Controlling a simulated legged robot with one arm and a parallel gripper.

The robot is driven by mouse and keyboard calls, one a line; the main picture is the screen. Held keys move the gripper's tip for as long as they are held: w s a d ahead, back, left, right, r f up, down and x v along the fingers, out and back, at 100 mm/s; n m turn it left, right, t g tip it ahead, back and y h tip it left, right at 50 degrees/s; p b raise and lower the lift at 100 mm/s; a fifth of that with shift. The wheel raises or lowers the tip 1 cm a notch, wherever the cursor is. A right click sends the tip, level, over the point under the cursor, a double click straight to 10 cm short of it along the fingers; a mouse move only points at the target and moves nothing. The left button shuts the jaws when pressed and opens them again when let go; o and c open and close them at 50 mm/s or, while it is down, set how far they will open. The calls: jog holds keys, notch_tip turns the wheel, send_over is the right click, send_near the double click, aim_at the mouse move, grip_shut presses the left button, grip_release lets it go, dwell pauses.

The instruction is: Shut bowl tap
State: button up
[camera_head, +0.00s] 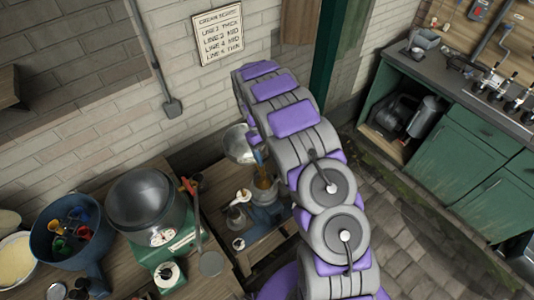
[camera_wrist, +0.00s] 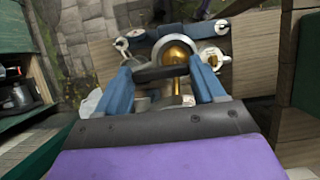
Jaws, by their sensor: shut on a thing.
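In the wrist view my gripper (camera_wrist: 161,75) has its two blue fingers on either side of a dark bar (camera_wrist: 160,73), shut on it. The bar lies crosswise between the fingertips and may be the tap's handle; I cannot tell for certain. A round brass-coloured part (camera_wrist: 176,50) shows just beyond it. In the head view a silvery metal bowl (camera_head: 238,145) is beside my arm, with a brown-orange part (camera_head: 264,180) below it above a blue-grey machine. My arm hides much of this spot. I cannot tell the tap's position.
A kitchen scale with a large dark bowl (camera_head: 145,199) stands left of the machine. A blue pot (camera_head: 68,228) with coloured cups is farther left. A green cabinet (camera_head: 448,148) is at the right. The paved floor between is open.

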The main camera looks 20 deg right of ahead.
jog(key=o, duration=1)
jog(key=shift+o, duration=0.2)
jog(key=shift+w+r, duration=0.1)
jog(key=v, duration=1.7)
jog(key=shift+a, duration=0.1)
